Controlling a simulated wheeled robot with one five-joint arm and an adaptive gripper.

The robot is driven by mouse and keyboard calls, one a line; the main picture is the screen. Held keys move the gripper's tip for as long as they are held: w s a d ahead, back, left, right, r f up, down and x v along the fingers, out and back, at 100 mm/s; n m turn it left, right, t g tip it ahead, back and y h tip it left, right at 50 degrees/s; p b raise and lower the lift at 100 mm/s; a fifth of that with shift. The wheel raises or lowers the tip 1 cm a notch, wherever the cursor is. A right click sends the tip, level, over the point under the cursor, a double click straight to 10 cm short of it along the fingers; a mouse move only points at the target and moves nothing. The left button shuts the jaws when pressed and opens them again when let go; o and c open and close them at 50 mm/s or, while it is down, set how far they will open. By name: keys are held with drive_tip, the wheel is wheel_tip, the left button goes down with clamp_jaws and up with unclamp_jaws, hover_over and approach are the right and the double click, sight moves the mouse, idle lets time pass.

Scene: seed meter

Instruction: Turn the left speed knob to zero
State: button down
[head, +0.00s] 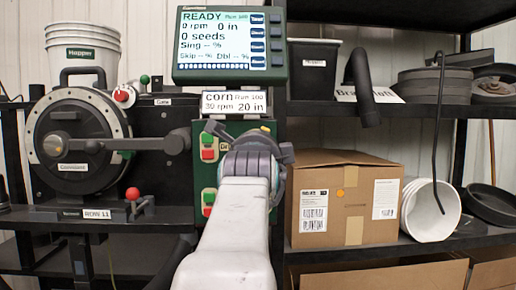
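My gripper (250,145) is in front of the green control panel (237,127), seen from behind along my pale arm. Its fingertips are hidden, so I cannot tell whether it is open, shut or touching anything. The left speed knob cannot be made out; my gripper and arm cover much of the panel. Two red-and-green switches show on the panel's left side, an upper one (208,147) and a lower one (208,202). The display (228,45) above reads READY, 0 rpm, 0 in and 0 seeds.
Left of the panel is a round black seed meter (72,145) with a crank arm and red-knobbed levers. A white bucket (75,52) stands above it. Right, shelves hold a cardboard box (343,200), a tipped white bucket (431,210) and a black hose (361,90).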

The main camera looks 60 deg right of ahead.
idle(0.3)
drive_tip(key=c, duration=0.9)
unclamp_jaws()
drive_tip(key=shift+d, duration=0.1)
drive_tip(key=v, duration=0.7)
drive_tip(key=shift+a, duration=0.25)
drive_tip(key=shift+o, duration=0.3)
drive_tip(key=shift+s, duration=0.1)
